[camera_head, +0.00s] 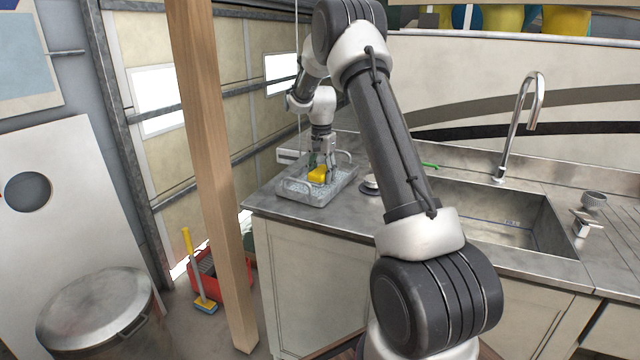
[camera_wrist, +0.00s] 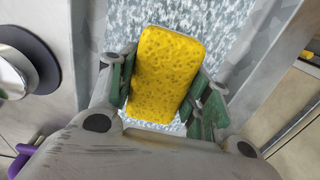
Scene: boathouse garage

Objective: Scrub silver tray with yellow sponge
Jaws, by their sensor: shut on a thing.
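The silver tray (camera_head: 296,186) sits on the left end of the metal counter, left of the sink. Its mottled grey floor also shows in the wrist view (camera_wrist: 228,22). The yellow sponge (camera_head: 319,175) is inside the tray area, and it fills the middle of the wrist view (camera_wrist: 165,75). My gripper (camera_wrist: 160,92) is shut on the sponge, with green finger pads on both sides of it. In the head view my gripper (camera_head: 324,160) points down over the tray. I cannot tell whether the sponge touches the tray floor.
A sink (camera_head: 485,218) with a tall faucet (camera_head: 517,125) is to the right. A round dark-and-white item (camera_head: 369,185) stands just right of the tray. A wooden post (camera_head: 215,170) rises left of the counter. A red bin (camera_head: 235,277) and a lidded pot (camera_head: 97,308) stand low at left.

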